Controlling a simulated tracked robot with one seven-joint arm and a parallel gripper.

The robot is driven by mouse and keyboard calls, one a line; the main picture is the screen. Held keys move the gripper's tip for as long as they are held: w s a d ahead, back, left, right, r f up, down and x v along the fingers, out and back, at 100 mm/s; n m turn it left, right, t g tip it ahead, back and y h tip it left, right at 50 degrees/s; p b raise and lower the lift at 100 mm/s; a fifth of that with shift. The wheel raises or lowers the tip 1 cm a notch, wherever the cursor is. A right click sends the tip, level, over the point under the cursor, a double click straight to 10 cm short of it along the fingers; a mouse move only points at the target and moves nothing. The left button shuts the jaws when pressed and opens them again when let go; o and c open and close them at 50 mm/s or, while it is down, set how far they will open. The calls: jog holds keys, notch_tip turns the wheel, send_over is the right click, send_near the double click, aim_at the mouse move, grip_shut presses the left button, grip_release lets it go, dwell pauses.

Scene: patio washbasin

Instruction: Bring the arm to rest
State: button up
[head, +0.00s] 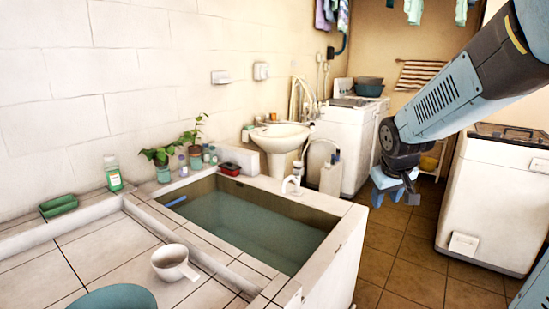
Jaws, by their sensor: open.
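My gripper (395,190) hangs in the right half of the head view, at the end of my blue and dark grey arm. It is open, with nothing seen between its fingers. It points down over the tiled floor, to the right of the basin and apart from the washing machine behind it. The fingers are small and partly dark in this view.
A water-filled basin (345,235) stands left of my gripper. A white cup (172,262) and a teal bowl (115,298) are on the tiled counter. A white washing machine (495,205) stands at right. Brown floor (400,260) between is clear.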

jog(key=s+a+r+m, duration=0.1)
jog(key=s+a+r, duration=0.1)
jog(key=s, duration=0.7)
jog(key=s+a+r+m+y, duration=0.1)
jog(key=s+a+r, duration=0.1)
jog(key=s+r, duration=0.3)
jog(key=s, duration=0.4)
jog(key=shift+s+a+r+y, duration=0.15)
jog(key=shift+s+a+y, duration=0.15)
dwell(0.7)
